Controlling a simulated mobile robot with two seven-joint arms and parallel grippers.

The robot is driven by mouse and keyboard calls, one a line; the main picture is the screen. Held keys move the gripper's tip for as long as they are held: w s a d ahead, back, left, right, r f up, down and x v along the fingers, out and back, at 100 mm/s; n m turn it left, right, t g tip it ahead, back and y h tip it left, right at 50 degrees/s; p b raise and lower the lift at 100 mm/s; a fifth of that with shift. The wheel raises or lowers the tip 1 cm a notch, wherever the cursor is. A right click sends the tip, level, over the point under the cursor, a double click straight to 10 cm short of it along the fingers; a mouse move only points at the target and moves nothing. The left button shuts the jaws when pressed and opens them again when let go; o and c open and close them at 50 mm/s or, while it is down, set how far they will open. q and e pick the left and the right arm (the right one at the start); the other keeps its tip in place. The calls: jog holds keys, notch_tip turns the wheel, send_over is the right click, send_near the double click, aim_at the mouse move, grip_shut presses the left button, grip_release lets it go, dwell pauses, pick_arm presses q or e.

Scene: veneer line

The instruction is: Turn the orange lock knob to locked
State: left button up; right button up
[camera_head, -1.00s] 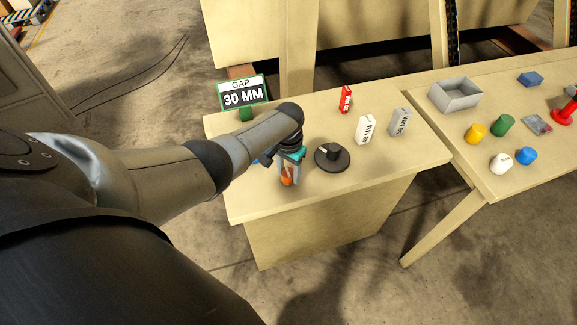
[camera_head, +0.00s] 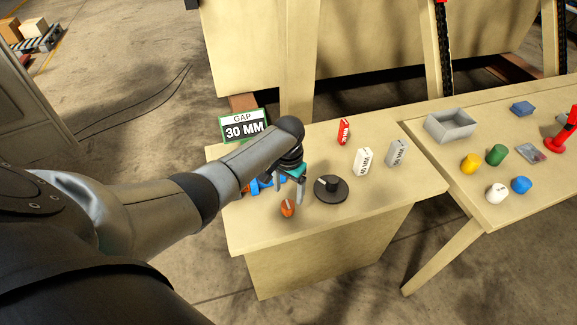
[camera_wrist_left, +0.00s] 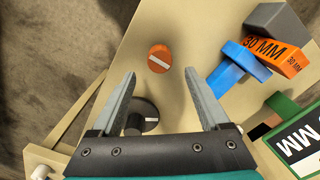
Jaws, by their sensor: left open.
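The orange lock knob (camera_head: 288,208) stands on the bench top near its front edge, with a pale line across its top. In the left wrist view the knob (camera_wrist_left: 159,59) lies beyond the fingertips, between their directions, with its pale line slanting. My left gripper (camera_head: 288,196) is open and empty, raised just behind and above the knob, apart from it. Its two spread fingers also show in the left wrist view (camera_wrist_left: 160,84). My right gripper is not in view.
A black dial (camera_head: 331,188) stands right of the knob. A green-framed sign (camera_head: 244,126) reads GAP 30 MM. White (camera_head: 363,161), grey (camera_head: 397,153) and red (camera_head: 344,131) blocks stand behind. An orange 30 MM block (camera_wrist_left: 270,55) and a blue piece (camera_wrist_left: 233,67) lie near the gripper.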

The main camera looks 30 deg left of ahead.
aim_at(289, 203)
pick_arm(q)
notch_tip(289, 203, up, 9)
jog(key=shift+f+p, duration=0.2)
jog(key=shift+p, duration=0.25)
dwell(0.3)
